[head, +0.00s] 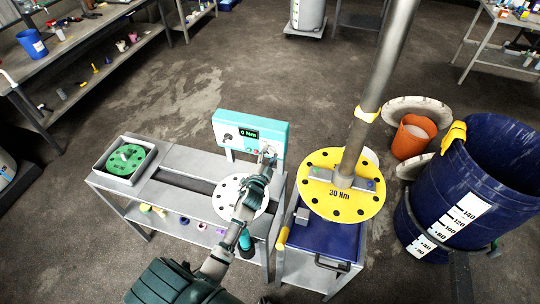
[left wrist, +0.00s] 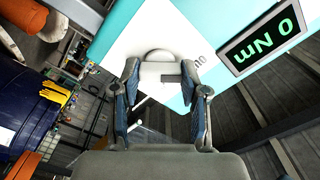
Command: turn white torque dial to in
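The teal and white control box (head: 250,133) stands at the back of the grey bench, its display (head: 249,134) reading 0 Nm. My left gripper (head: 268,156) is at the right part of its front face and covers much of the dial there. In the left wrist view the white dial (left wrist: 158,68) sits between the fingertips of my left gripper (left wrist: 160,75). The fingertips appear to touch its two sides. A partly hidden OUT label (left wrist: 196,58) shows upside down beside it. My right gripper is not in view.
A white disc (head: 226,198) lies on the bench below the box. A green disc (head: 126,158) is at the left. A blue barrel (head: 485,185) stands at the right.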

